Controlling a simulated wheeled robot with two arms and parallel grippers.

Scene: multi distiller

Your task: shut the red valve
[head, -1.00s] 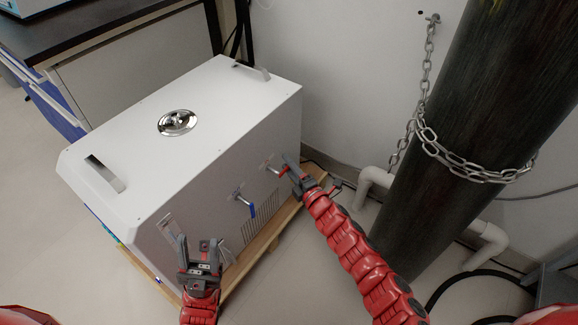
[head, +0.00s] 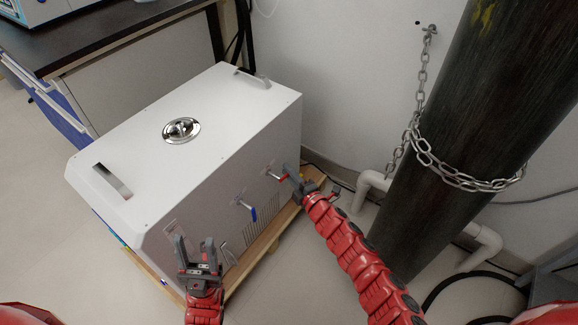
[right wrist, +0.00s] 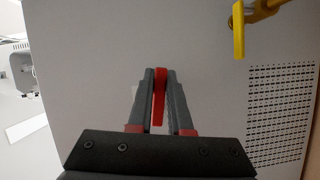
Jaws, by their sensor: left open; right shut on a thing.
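The red valve (head: 279,177) is on the front side of a white box-shaped machine (head: 190,110), towards its far right end. My right gripper (head: 288,173) is at the valve. In the right wrist view, the red handle (right wrist: 160,95) lies lengthwise between the fingers of my right gripper (right wrist: 160,78), which are shut on it. The fingers hide part of the handle. My left gripper (head: 197,248) is open and empty, in front of the machine's near left part, apart from the red valve.
A blue-handled valve (head: 248,210) sits left of the red one. The right wrist view shows a yellow handle (right wrist: 239,30) and a vent grille (right wrist: 281,115). A dark cylinder (head: 450,130) with a chain (head: 440,170) stands at right. Pale floor lies in front.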

